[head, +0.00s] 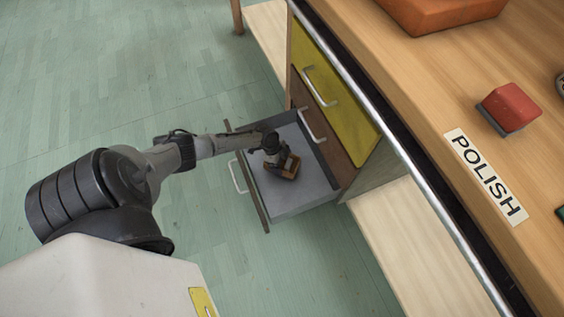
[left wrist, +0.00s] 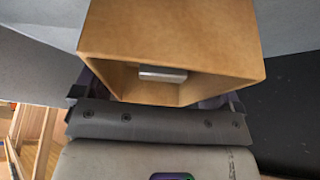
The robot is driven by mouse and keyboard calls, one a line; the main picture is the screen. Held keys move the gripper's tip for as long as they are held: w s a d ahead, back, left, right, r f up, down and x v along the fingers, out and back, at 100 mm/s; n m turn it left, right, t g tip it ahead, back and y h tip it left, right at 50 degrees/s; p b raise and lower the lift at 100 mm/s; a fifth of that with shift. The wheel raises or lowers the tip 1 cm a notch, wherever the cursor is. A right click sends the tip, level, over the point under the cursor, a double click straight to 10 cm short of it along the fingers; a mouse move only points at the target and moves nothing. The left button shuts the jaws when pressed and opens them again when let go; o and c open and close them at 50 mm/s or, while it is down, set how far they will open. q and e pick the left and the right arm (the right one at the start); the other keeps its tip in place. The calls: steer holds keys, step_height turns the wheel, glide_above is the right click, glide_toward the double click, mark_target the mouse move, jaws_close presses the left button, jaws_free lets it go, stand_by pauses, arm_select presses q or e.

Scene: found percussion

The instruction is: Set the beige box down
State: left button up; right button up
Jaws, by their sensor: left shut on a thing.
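In the head view my left arm reaches into an open drawer (head: 305,186) from the left. My left gripper (head: 275,154) points down inside the drawer and is shut on the beige box (head: 285,171). In the left wrist view the beige box (left wrist: 175,35) fills the upper middle, close to the gripper. Its near side is open, and a small pale grey piece (left wrist: 162,73) shows inside. The fingertips are mostly hidden by the box. I cannot tell whether the box touches the drawer floor. My right gripper is not in view.
The drawer's front panel with its handle (head: 238,176) stands at the left. A closed yellow drawer (head: 340,85) is above. The bench top holds a POLISH label (head: 486,177), a red block (head: 511,106) and an orange object (head: 440,12). Drawer floor around the box is clear.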

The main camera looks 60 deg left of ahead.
mark_target(282, 165)
arm_select(q)
step_height(282, 165, down, 3)
steer(key=shift+a+f+b, duration=0.1)
steer(key=shift+f+b, duration=0.1)
steer(key=shift+b, duration=1)
steer(key=shift+r, duration=0.1)
steer(key=o, duration=0.7)
